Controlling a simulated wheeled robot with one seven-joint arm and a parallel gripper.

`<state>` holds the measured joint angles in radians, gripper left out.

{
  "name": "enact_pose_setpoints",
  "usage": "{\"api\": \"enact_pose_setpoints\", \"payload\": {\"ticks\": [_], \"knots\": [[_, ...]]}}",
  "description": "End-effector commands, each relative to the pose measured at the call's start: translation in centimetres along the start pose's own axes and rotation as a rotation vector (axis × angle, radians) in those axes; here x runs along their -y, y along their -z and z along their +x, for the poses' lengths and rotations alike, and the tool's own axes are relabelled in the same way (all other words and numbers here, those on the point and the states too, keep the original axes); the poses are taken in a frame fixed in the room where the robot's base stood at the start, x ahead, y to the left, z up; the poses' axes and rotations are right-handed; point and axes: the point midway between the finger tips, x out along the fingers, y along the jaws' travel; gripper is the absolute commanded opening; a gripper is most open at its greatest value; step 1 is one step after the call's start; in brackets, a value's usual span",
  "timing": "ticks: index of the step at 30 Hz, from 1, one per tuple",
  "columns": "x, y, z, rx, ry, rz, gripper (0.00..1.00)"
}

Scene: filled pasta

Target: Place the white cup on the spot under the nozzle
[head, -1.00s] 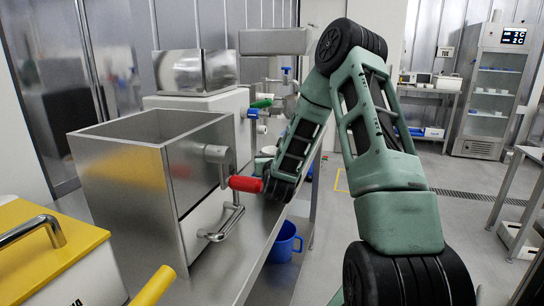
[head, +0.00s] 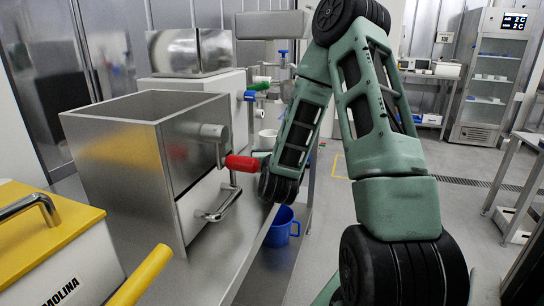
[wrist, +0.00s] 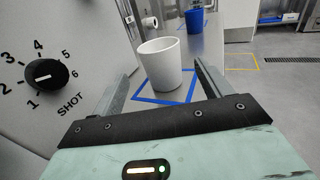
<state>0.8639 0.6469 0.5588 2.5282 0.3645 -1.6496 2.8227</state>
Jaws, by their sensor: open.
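The white cup (wrist: 160,65) stands upright in the wrist view, its base appearing to be within a blue square outline (wrist: 153,99) on the grey surface. My gripper (wrist: 165,80) is open, with one finger on each side of the cup in the picture; contact with it does not show. In the head view a white cup (head: 267,138) shows partly behind my arm, beyond the red handle. I cannot make out the nozzle above the outline.
A machine panel with a SHOT dial (wrist: 40,76) is close on the left. A blue container (wrist: 195,20) is farther back. In the head view a steel box with a red handle (head: 242,163) stands left of my arm, and a blue mug (head: 283,228) sits lower down.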

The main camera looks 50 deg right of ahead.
Motion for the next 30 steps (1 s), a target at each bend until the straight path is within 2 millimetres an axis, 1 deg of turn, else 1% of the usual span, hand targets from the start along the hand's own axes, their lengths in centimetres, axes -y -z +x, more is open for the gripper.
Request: {"api": "enact_pose_setpoints", "payload": {"ticks": [1, 2, 3, 11, 24, 30], "knots": [[0.0, 0.2, -1.3, -0.001, -0.004, -0.002, 0.77], [0.0, -0.5, -1.1, -0.005, 0.0, 0.003, 0.77], [0.0, -0.6, -1.0, -0.007, 0.003, 0.006, 0.77], [0.0, -0.6, -1.6, -0.012, 0.013, 0.016, 0.77], [0.0, -0.3, -3.4, -0.004, 0.003, 0.005, 0.77], [0.0, -0.1, -3.8, 0.0, 0.0, 0.0, 0.77]]}}
